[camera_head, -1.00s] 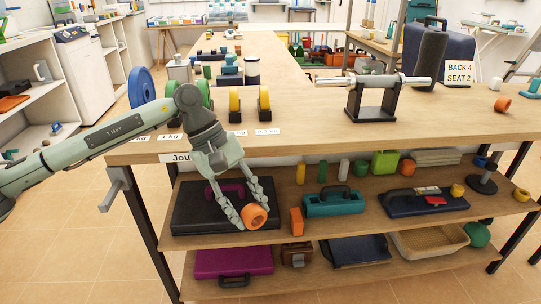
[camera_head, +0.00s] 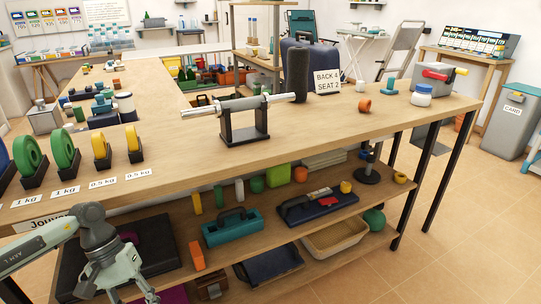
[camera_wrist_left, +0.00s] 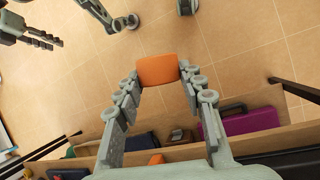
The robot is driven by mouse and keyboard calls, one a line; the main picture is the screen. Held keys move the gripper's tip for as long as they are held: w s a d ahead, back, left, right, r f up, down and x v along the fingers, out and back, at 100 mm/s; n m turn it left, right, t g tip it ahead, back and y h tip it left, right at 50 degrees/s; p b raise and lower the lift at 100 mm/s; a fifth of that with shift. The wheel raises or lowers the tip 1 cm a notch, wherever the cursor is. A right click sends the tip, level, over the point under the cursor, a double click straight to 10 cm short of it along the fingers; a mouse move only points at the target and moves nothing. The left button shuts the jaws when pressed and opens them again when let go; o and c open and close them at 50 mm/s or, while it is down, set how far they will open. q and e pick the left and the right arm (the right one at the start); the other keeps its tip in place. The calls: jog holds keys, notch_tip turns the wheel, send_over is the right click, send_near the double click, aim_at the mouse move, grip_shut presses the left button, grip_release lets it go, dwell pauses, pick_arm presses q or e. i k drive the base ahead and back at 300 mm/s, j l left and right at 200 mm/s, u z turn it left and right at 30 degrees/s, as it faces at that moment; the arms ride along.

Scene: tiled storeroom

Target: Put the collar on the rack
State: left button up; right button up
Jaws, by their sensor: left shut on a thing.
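An orange collar (camera_wrist_left: 157,70) is held between the fingertips of my left gripper (camera_wrist_left: 158,78) in the left wrist view, above the tiled floor. In the head view my left gripper (camera_head: 125,292) is at the lower left edge, in front of the shelves; its tips and the collar are cut off there. A black stand (camera_head: 245,125), which seems to be the rack, holds a silver bar (camera_head: 238,104) level on the tabletop. Another orange ring (camera_head: 365,105) lies on the table further right. A gripper, seemingly my right one (camera_wrist_left: 42,39), shows at the wrist view's upper left, its opening unclear.
Green plates (camera_head: 65,150) and yellow plates (camera_head: 102,147) stand in black holders on the tabletop (camera_head: 190,155) left of the rack. A dark upright block (camera_head: 297,75) and a sign (camera_head: 327,81) stand behind the bar's right end. The lower shelf (camera_head: 275,222) holds cases and small blocks.

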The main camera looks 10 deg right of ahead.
aim_at(346, 117)
jog(key=i+l+u, duration=0.25)
jog(key=l, duration=1.2)
jog(key=l+u, duration=0.25)
jog(key=l, duration=1.15)
